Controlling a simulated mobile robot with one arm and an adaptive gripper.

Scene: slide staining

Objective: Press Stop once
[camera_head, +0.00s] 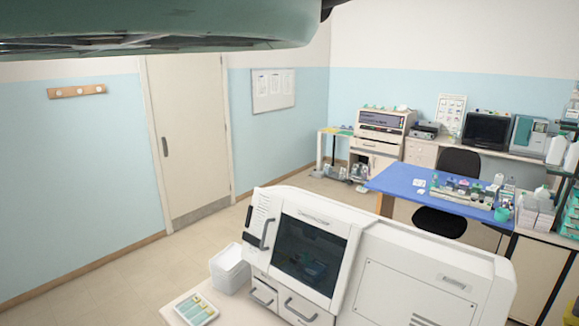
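A large white staining machine (410,262) stands in the foreground. It has a dark glass door (309,254) with a handle (268,235) at its left, and drawers (302,308) below. Small dark print shows on the panel (262,207) left of the door, too small to read. I cannot make out a Stop button on the machine in this view. My gripper is not in view.
A white bin (229,270) and a tray of coloured strips (195,309) sit left of the machine. Behind are a blue-topped bench (405,183) with bottles, a dark chair (438,223) and another device (381,127). Floor at left, before the door (190,130), is clear.

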